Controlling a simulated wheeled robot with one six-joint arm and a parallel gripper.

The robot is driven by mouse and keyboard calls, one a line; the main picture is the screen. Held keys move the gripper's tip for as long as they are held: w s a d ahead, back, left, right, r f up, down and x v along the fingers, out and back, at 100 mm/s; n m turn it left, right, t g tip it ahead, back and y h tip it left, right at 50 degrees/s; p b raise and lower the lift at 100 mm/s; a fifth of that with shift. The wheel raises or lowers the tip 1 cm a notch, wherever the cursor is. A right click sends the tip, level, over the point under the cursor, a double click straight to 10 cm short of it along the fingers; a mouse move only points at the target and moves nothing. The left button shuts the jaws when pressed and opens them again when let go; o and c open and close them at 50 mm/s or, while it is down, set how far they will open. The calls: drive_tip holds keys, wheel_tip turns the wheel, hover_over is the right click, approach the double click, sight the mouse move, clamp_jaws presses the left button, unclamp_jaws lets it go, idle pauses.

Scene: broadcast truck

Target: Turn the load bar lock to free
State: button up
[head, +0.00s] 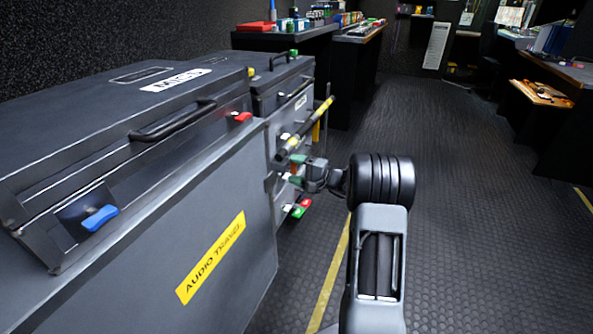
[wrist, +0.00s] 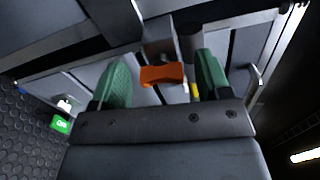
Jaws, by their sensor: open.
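An orange lever (wrist: 162,76), which looks like the load bar lock, shows in the wrist view between the two green fingers of my gripper (wrist: 163,72). The fingers are open, with a gap on each side of the lever. The gripper (head: 296,170) in the head view is at the end face of the far dark case, just below the lower end of a black and yellow bar (head: 309,125). The lever is mostly hidden by my gripper there. I cannot tell whether the fingers touch anything.
A green tag (wrist: 60,124) is left of my gripper in the wrist view. The ribbed floor (head: 460,200) to the right is clear.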

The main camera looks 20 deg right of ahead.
drive_tip(key=shift+d, duration=0.1)
drive_tip(key=p+v, duration=0.4)
drive_tip(key=v, duration=0.9)
drive_tip(key=shift+s+d, duration=0.2)
drive_tip(key=shift+s, duration=0.15)
drive_tip(key=s+a+r+n+g+h+p, duration=0.1)
drive_tip(key=s+a+r+n+g+p, duration=0.3)
drive_tip(key=a+r+p, duration=0.7)
drive_tip(key=s+a+r+n+g+h+p, duration=0.2)
drive_tip(key=s+a+r+g+p, duration=0.2)
drive_tip(key=a+r+g+p, duration=0.6)
drive_tip(key=s+r+n+t+h+p, duration=0.1)
drive_tip(key=s+r+h+p, duration=0.2)
drive_tip(key=r+p, duration=0.2)
drive_tip(key=s+r+n+t+h+p, duration=0.2)
drive_tip(key=r+p, duration=0.4)
drive_tip(key=r, duration=0.4)
drive_tip(key=s+a+r+n+t+h+p, duration=0.1)
drive_tip(key=s+r+h+p, duration=0.3)
drive_tip(key=s+r+p, duration=0.2)
drive_tip(key=shift+r+n, duration=0.4)
drive_tip(key=shift+r, duration=0.35)
drive_tip(key=shift+a, duration=0.1)
